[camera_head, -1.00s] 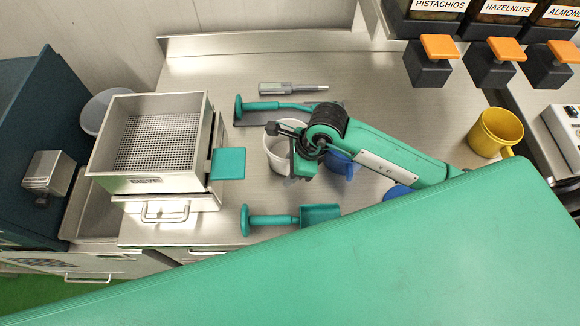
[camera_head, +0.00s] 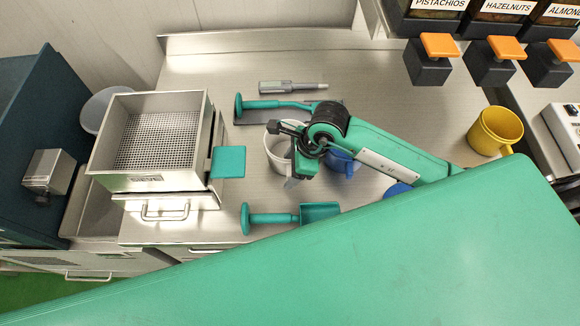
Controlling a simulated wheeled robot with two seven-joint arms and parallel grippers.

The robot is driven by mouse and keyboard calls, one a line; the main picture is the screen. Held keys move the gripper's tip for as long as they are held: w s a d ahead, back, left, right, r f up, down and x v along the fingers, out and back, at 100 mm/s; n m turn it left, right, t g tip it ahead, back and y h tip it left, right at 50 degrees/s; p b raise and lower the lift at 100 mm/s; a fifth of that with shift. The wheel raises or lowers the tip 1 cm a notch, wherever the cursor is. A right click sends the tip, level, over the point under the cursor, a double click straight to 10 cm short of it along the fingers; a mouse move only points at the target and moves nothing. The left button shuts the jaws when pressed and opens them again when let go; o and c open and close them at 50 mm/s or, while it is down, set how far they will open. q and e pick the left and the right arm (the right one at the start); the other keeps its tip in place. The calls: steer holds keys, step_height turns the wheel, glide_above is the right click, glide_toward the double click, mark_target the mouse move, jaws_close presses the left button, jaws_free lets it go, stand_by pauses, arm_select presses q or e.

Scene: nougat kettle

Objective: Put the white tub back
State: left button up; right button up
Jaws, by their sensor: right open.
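The white tub (camera_head: 277,158) stands upright on the steel counter, right of the sieve box. My right gripper (camera_head: 289,180) is over the tub's right side, its wrist hiding part of the rim and the inside. The gripper is open; I cannot tell whether a finger touches the tub wall. A blue tub or mug (camera_head: 343,163) stands just right of the white tub, partly hidden by my right arm. My left gripper is not in view.
The sieve box (camera_head: 150,140) stands left. A green scoop (camera_head: 290,217) lies in front, a green-handled tool (camera_head: 270,104) and a grey-handled tool (camera_head: 292,87) behind. A yellow mug (camera_head: 495,131) stands right, below dispensers with orange levers (camera_head: 507,47). The back counter is clear.

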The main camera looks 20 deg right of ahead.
steer(key=b+v, duration=0.2)
steer(key=v, duration=0.9)
steer(key=shift+s+d, duration=0.1)
